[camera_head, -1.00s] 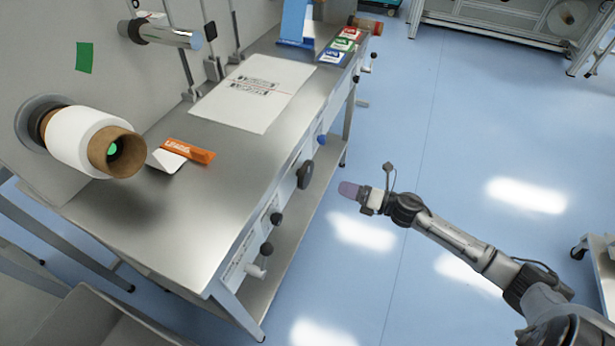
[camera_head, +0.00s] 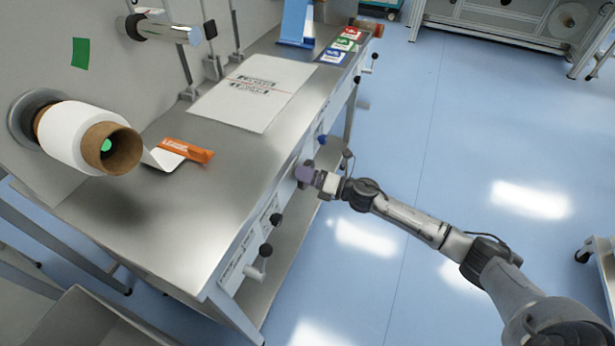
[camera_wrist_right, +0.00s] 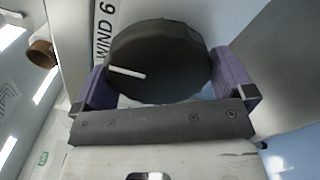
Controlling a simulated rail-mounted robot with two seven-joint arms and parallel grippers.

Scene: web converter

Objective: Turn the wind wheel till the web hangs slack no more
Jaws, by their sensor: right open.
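The wind wheel (camera_wrist_right: 165,45) is a black knob with a white line mark, beside a label reading WIND 6 in the right wrist view. My right gripper (camera_head: 303,172) is at the front face of the metal table. Its purple fingers stand on either side of the wheel, open; whether they touch it I cannot tell. The gripper hides most of the wheel in the head view. A white roll (camera_head: 72,135) on a brown core sits at the left. A printed white sheet (camera_head: 250,92) lies on the tabletop. I cannot make out a slack loop. My left gripper is not in view.
Black-knobbed cranks (camera_head: 266,250) stick out from the table front, nearer than the wheel, and a blue knob (camera_head: 321,139) is beyond it. An orange packet (camera_head: 187,150) and several coloured cards (camera_head: 342,46) lie on the tabletop (camera_head: 200,225).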

